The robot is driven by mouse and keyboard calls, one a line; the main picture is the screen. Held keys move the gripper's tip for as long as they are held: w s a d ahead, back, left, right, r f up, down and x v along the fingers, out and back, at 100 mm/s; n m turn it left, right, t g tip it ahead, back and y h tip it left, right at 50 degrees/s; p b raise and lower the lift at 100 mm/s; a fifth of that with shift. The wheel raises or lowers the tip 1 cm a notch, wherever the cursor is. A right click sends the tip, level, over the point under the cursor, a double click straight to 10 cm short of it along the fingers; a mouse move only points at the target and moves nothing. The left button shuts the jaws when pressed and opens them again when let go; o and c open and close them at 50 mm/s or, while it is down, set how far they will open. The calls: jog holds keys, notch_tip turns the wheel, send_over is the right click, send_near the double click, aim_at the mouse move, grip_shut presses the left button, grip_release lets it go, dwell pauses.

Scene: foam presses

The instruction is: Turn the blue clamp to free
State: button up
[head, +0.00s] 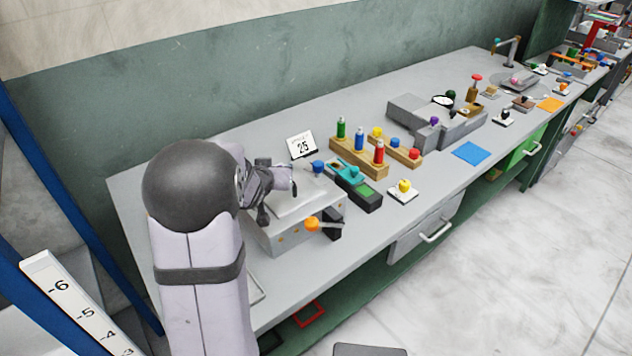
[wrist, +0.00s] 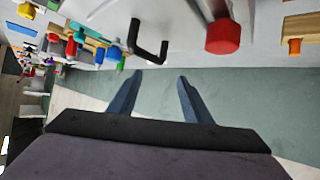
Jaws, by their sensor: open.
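A blue knob (head: 318,167), which may be the blue clamp, stands at the back right corner of a pale box-shaped press (head: 290,232) in the head view. Its lever position is too small to tell. My gripper (head: 279,203) is over the left part of this press, left of the blue knob and apart from it. In the wrist view my gripper (wrist: 158,76) has its two fingers spread with nothing between them. A blue piece (wrist: 113,53) shows up and left of the fingers there; I cannot tell if it is the same knob.
An orange knob (head: 312,224) is on the press's front. A teal-topped device (head: 354,178), wooden blocks with coloured handles (head: 358,158) and a yellow knob (head: 404,186) stand to the right. A red knob (wrist: 222,37) and a black bracket (wrist: 149,42) show near the fingers in the wrist view.

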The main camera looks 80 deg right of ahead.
aim_at(317, 164)
jog(key=s+d+m+g, duration=0.1)
jog(key=s, duration=0.2)
jog(key=s+d+f+m+g+h+b, duration=0.1)
jog(key=s, duration=0.2)
jog(key=s+d+f+m, duration=0.1)
jog(key=s, duration=0.2)
jog(key=shift+g, duration=0.4)
jog(key=shift+p+x, duration=0.8)
jog(key=shift+x, duration=2.8)
jog(key=shift+w, duration=0.15)
jog(key=shift+r, duration=0.1)
jog(key=c, duration=1.1)
